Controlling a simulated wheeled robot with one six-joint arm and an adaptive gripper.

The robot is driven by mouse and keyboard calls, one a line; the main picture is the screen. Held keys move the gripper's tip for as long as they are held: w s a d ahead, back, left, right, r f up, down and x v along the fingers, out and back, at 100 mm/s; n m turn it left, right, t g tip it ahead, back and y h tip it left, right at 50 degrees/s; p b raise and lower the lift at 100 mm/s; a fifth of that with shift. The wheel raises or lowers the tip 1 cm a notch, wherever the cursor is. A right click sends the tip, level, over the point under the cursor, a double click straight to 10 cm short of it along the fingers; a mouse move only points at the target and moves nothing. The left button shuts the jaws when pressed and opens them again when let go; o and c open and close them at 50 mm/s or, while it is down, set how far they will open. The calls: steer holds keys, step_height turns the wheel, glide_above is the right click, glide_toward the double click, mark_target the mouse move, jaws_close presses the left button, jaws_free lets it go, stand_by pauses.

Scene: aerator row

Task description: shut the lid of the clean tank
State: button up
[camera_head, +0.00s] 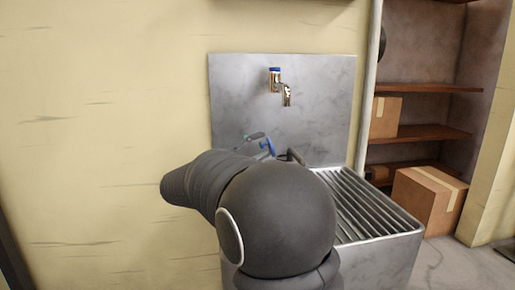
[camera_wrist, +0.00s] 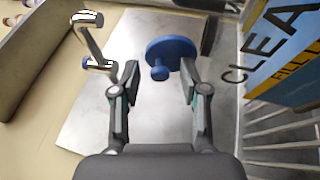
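In the wrist view, a blue round lid (camera_wrist: 176,48) with a small blue knob (camera_wrist: 159,71) stands swung away from the tank. The tank's side (camera_wrist: 285,60) is at the right, blue and yellow, with the letters "CLEA" and "FILL" readable; the rest is out of frame. My gripper (camera_wrist: 159,80) is open, its two fingers on either side of the knob with gaps to both. Whether the fingertips reach the knob's depth is unclear. In the head view, the blue lid (camera_head: 268,147) shows small beyond my arm, which hides the tank.
A metal sink with a ribbed drainboard (camera_head: 365,205) and backsplash (camera_head: 235,100) stands ahead. A brass tap (camera_head: 286,95) sticks out of the backsplash. Shelves with cardboard boxes (camera_head: 428,200) are at the right. A plain yellow wall (camera_head: 95,130) is at the left.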

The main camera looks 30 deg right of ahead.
mark_target(268, 139)
jaws_close()
steer(key=shift+r, duration=0.1)
steer(key=y+p, duration=0.1)
steer(key=d+r+m+y, duration=0.1)
steer(key=shift+s+r+g+y+p, duration=0.2)
steer(key=shift+g+y+p, duration=0.1)
steer(key=shift+g+p, duration=0.1)
steer(key=y, duration=0.1)
steer(key=d+m+y+p, duration=0.1)
steer(key=r+y+p, duration=0.1)
steer(key=shift+s+d+m+y, duration=0.2)
steer(key=shift+d+m+y, duration=0.05)
steer(key=shift+m+y, duration=0.05)
steer(key=y+p, duration=0.1)
steer(key=d+y+p, duration=0.1)
steer(key=d+m+y+p, duration=0.1)
steer(key=y, duration=0.1)
steer(key=shift+s+r+p, duration=0.25)
steer(key=shift+s+p, duration=0.05)
steer(key=shift+s+d+f+m+t+y+p, duration=0.1)
steer(key=shift+d+m+t+y+p, duration=0.2)
steer(key=shift+y+p, duration=0.3)
steer(key=shift+s+d+f+m+t+y+p, duration=0.1)
steer(key=shift+d+t+y+p, duration=0.1)
steer(key=shift+d+y+p, duration=0.25)
steer(key=shift+d+f+y+p, duration=0.1)
steer(key=shift+f+y+p, duration=0.15)
steer(key=shift+y+p, duration=0.35)
steer(key=shift+f+y, duration=0.1)
steer(key=shift+y, duration=0.15)
